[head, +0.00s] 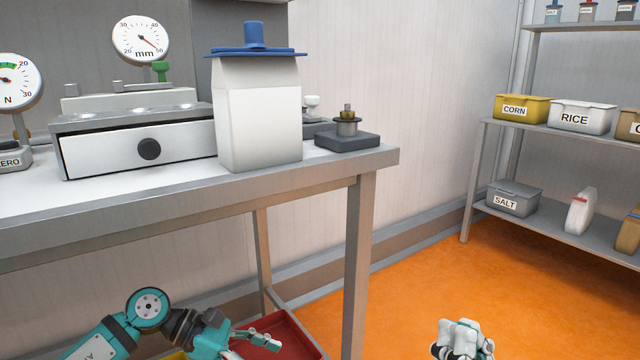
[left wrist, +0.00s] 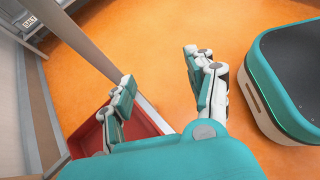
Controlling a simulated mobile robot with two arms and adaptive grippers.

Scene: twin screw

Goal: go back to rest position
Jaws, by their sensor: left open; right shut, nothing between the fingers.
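My left gripper (head: 258,338) hangs below the table edge at the bottom of the head view, beside the table leg and in front of a red bin. In the left wrist view its two fingers (left wrist: 160,88) are spread apart with nothing between them, orange floor beyond. My right gripper (head: 462,340) shows at the bottom of the head view, right of the table leg, over the orange floor. It is shut and empty. Both grippers are apart from the things on the table.
The table (head: 330,172) bears a white container with a blue lid (head: 258,125), a drawer unit (head: 140,150), dial gauges (head: 140,38) and a small dark device (head: 347,138). A red bin (head: 285,335) sits below. Shelves (head: 545,130) stand at right. The floor between is clear.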

